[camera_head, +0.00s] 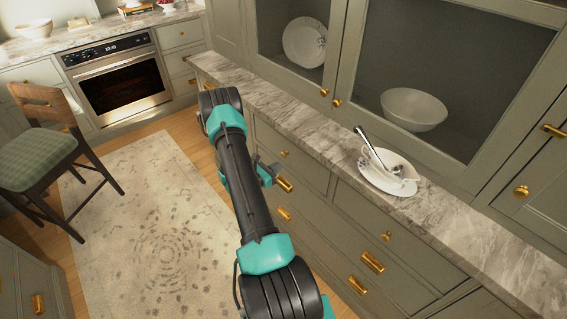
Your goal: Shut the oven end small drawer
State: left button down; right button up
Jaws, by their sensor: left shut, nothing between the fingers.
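A run of grey-green drawers with brass knobs and pulls stands under the marble counter (320,135). A small top drawer (305,164) with a round knob (284,153) is toward the oven end; it looks about flush, but my arm hides its left part. Another small top drawer (400,252) is nearer. My left gripper (268,172) is shut and empty, close in front of the lower part of the oven-end drawer and near a brass pull; I cannot tell whether it touches. My right gripper is not in view.
A cup with a spoon stands on a saucer (374,178) on the counter. Glass-door cabinets hold a plate (305,43) and a bowl (413,109). The oven (118,80) is at the far left, behind a chair (40,155).

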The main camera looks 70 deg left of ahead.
pick_arm(q)
jog(key=v, duration=0.7)
jog(key=shift+s, duration=0.25)
jog(key=shift+d, duration=0.15)
